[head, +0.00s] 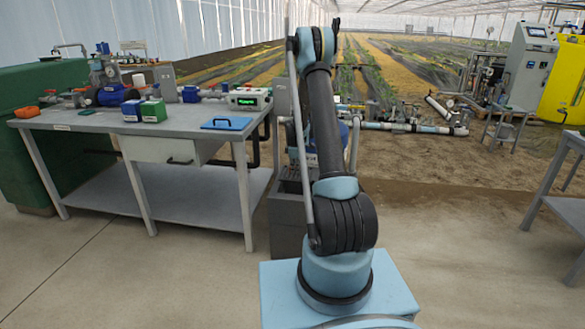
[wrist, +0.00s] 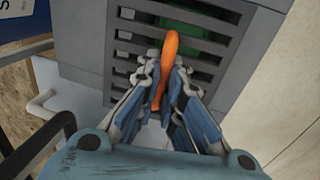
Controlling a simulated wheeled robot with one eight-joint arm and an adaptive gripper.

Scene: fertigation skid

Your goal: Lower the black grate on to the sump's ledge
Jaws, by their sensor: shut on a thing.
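In the wrist view, my gripper (wrist: 166,76) is closed around an upright orange handle (wrist: 170,44). Beyond the fingers lies the dark slatted grate (wrist: 208,56), with green showing through some gaps. The handle's lower end is hidden between the fingers, so I cannot see how it joins the grate. The grate lies over or within the grey box of the sump (wrist: 80,38). I cannot tell whether it touches the ledge, which is hidden. In the head view, the grey sump box (head: 287,225) stands behind my arm, which hides my gripper and most of the grate.
A grey workbench (head: 185,128) stands left of the sump, with pumps, boxes and a blue tray (head: 226,123) on it. White pipework (head: 415,127) lies behind on the soil. Another bench (head: 560,195) is at the right edge. Concrete floor right of my base is clear.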

